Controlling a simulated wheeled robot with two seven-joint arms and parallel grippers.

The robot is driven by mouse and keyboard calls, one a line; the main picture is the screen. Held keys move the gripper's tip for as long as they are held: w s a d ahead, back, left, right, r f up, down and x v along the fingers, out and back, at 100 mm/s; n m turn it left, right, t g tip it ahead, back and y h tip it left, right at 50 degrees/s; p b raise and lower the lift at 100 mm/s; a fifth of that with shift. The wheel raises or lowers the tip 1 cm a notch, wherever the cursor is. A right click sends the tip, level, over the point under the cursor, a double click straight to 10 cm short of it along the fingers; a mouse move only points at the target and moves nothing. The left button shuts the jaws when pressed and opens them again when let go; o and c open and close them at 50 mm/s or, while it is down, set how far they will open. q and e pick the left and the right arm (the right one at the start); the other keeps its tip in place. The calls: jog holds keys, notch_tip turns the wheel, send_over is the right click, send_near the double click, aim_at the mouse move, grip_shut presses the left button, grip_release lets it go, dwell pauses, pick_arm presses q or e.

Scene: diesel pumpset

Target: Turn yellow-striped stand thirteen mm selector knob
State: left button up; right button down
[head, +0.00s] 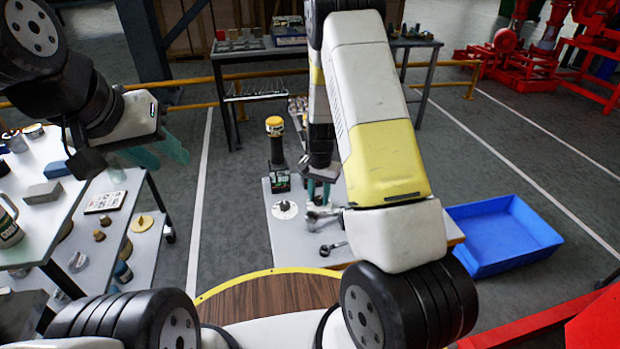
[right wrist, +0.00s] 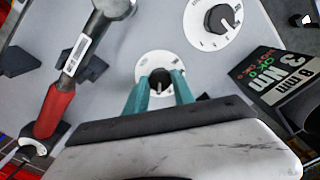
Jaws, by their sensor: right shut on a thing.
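In the right wrist view my right gripper (right wrist: 159,92) has its teal fingers on both sides of a black selector knob (right wrist: 160,77), shut on it. The knob sits on a round white dial (right wrist: 151,62) on a grey tabletop. A second black knob on a white dial (right wrist: 218,18) lies up and to the right, apart from the gripper. In the head view my right gripper (head: 318,190) is low over the table, its knob hidden. A dial with a knob (head: 285,209) shows left of it. My left gripper (head: 160,152) is open and empty over the left side. No yellow stripe is clear.
A black label block reading 3 Nm, 8 mm (right wrist: 284,84) stands right of the gripped knob. A red-handled tool (right wrist: 55,108) lies to the left. A yellow-topped black post (head: 275,135) rises behind the dial. A blue bin (head: 505,235) is at right.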

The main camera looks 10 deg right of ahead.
jog(key=c, duration=1.1)
grip_release()
jog(key=shift+o, duration=0.2)
jog(key=shift+r, duration=3.9)
jog(key=shift+r, duration=0.1)
notch_tip(320, 180, up, 10)
jog(key=n+t+y, duration=0.1)
jog(key=t, duration=0.1)
send_over(319, 198)
jog(key=s+a, duration=0.1)
jog(key=s, duration=0.2)
jog(key=s+r+n+t+y, duration=0.1)
jog(key=s+r+n, duration=0.1)
jog(key=s+r, duration=0.65)
jog(key=s+a+r+n+t, duration=0.1)
jog(key=s+r+n+t, duration=0.2)
jog(key=s+r, duration=0.6)
jog(key=s+n, duration=0.1)
jog(key=s, duration=0.3)
